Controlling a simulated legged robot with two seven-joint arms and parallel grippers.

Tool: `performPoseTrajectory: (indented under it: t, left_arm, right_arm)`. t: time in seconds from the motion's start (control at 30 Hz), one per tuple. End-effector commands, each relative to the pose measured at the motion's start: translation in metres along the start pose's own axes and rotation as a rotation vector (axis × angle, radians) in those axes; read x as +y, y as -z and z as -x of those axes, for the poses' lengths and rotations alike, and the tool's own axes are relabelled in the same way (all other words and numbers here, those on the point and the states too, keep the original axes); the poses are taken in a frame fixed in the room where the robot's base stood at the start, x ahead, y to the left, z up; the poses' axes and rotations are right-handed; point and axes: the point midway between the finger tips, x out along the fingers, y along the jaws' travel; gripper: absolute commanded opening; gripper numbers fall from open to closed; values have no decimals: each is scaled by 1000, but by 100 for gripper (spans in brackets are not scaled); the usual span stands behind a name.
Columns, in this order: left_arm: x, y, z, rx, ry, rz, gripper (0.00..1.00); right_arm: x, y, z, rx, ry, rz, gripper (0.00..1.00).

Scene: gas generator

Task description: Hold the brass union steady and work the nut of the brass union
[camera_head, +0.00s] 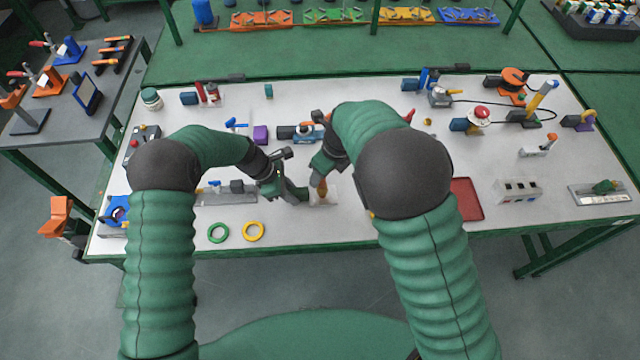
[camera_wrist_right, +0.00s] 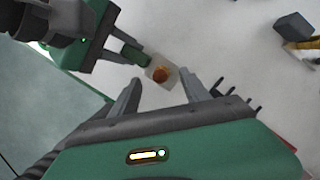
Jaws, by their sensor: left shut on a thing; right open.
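The brass union (camera_head: 322,188) shows as a small orange-brown piece at the front middle of the bench. In the right wrist view the brass union (camera_wrist_right: 160,74) sits in a pale, see-through block (camera_wrist_right: 158,66). My left gripper (camera_head: 299,194) is shut on the union from the left; the exact contact is hard to see. In the right wrist view my left gripper (camera_wrist_right: 136,56) comes in from the upper left. My right gripper (camera_head: 321,172) is above the union, pointing down. Its fingers (camera_wrist_right: 160,98) are open, one on each side below the union in the picture, apart from it.
A green ring (camera_head: 217,232) and a yellow ring (camera_head: 253,231) lie near the front edge. A grey rail fixture (camera_head: 225,197) stands left of the union. A red tray (camera_head: 466,198) lies to the right. A purple block (camera_head: 260,134) and a blue-orange device (camera_head: 308,133) stand behind.

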Motion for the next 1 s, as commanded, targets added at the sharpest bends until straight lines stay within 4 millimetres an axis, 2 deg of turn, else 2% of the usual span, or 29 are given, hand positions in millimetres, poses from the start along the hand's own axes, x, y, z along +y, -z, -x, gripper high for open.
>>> performPoseTrajectory:
  t: [0.2,0.27,0.37,0.47,0.6,0.7,0.83,1.0]
  left_arm:
    - [0,-1,0,-1,-1,0,0]
    - [0,-1,0,-1,-1,0,0]
    - [0,-1,1,-1,-1,0,0]
    - [0,-1,1,-1,-1,0,0]
    - [0,-1,0,-1,-1,0,0]
    - [0,-1,0,-1,-1,0,0]
    - [0,-1,1,-1,-1,0,0]
    - [0,-1,1,-1,-1,0,0]
  right_arm:
    - [0,0,1,1,0,0,55]
    - [0,0,1,1,0,4,49]
    - [1,-4,2,12,-8,102,49]
    - [4,-8,4,50,-33,374,49]
    - [5,-14,11,122,-91,874,49]
    - [2,-15,17,167,-133,1161,49]
    - [-1,-14,22,203,-170,1362,49]
    - [-1,-10,10,209,-179,1403,49]
